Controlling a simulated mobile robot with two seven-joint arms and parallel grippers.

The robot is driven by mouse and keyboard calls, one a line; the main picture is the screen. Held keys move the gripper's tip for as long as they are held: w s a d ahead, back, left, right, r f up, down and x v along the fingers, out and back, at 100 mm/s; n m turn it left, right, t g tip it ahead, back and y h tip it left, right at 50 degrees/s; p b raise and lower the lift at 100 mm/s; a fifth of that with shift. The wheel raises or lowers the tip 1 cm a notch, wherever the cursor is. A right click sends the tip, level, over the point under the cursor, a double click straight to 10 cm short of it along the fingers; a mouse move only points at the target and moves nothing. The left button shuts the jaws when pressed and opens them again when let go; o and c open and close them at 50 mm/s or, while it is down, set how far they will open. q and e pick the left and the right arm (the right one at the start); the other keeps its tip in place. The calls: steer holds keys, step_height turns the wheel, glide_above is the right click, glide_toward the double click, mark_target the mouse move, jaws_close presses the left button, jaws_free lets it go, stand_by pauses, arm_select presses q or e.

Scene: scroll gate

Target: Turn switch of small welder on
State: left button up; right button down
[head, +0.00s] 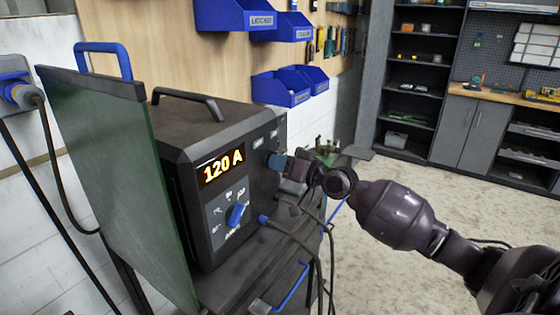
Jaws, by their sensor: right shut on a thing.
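The small welder (190,130) is a dark box with a black top handle, standing on a cart. My right gripper (280,163) comes in from the right and is at the right part of the welder's front panel. I cannot tell the switch's position. My left gripper is not in view.
A green transparent panel (115,170) with a blue handle stands left of the welder. Cables (300,240) hang from the welder's front. Blue bins (282,88) hang on the wall behind. Shelves and a workbench (480,95) stand at the back right. The floor at right is clear.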

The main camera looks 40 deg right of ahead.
steer(key=shift+m, duration=1.1)
steer(key=c, duration=1.1)
jaws_free()
steer(key=shift+b+v, duration=1.5)
steer(key=shift+v, duration=3.9)
steer(key=shift+f, duration=0.1)
